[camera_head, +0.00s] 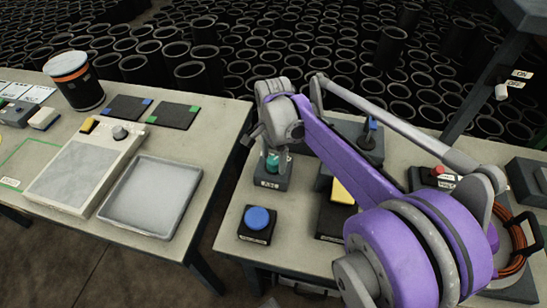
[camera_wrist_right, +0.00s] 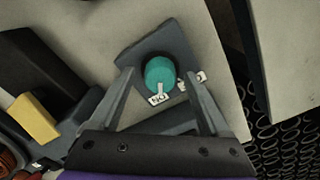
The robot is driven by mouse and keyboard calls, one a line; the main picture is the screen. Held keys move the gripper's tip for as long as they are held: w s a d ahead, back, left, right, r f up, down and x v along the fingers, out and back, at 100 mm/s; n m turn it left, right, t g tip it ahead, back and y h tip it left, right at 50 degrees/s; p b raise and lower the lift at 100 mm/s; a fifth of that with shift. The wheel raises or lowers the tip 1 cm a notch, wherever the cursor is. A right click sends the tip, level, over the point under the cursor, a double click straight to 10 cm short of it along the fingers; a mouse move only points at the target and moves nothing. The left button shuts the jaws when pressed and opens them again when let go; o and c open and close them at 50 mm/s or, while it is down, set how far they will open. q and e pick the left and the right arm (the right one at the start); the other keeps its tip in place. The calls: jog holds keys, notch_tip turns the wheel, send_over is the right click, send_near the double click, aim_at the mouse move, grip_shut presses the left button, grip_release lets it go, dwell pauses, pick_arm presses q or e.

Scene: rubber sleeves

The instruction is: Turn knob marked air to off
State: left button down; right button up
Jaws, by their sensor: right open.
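The teal knob (camera_head: 272,163) sits on a dark box with a white label reading AIR, near the left edge of the right table. In the right wrist view the knob (camera_wrist_right: 160,68) shows from above, with a pale pointer mark towards the lower white tag. A second white tag (camera_wrist_right: 198,78) lies to its right; I cannot read either tag surely. My right gripper (camera_wrist_right: 159,80) is open, one finger on each side of the knob; I cannot tell if they touch it. In the head view my right gripper (camera_head: 270,142) partly hides the knob. My left gripper is not in view.
A blue button (camera_head: 257,219) stands in front of the knob's box. A yellow control (camera_head: 342,192) and a red button (camera_head: 438,170) are to the right, partly behind my arm. The left table holds a grey tray (camera_head: 150,196). A gap separates the tables.

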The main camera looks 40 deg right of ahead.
grip_shut()
jog(key=shift+n, duration=0.3)
jog(key=n+p, duration=0.1)
jog(key=n, duration=0.4)
jog(key=shift+n, duration=0.3)
jog(key=n, duration=0.5)
jog(key=shift+n+p, duration=0.3)
jog(key=shift+p, duration=0.05)
dwell(0.3)
grip_release()
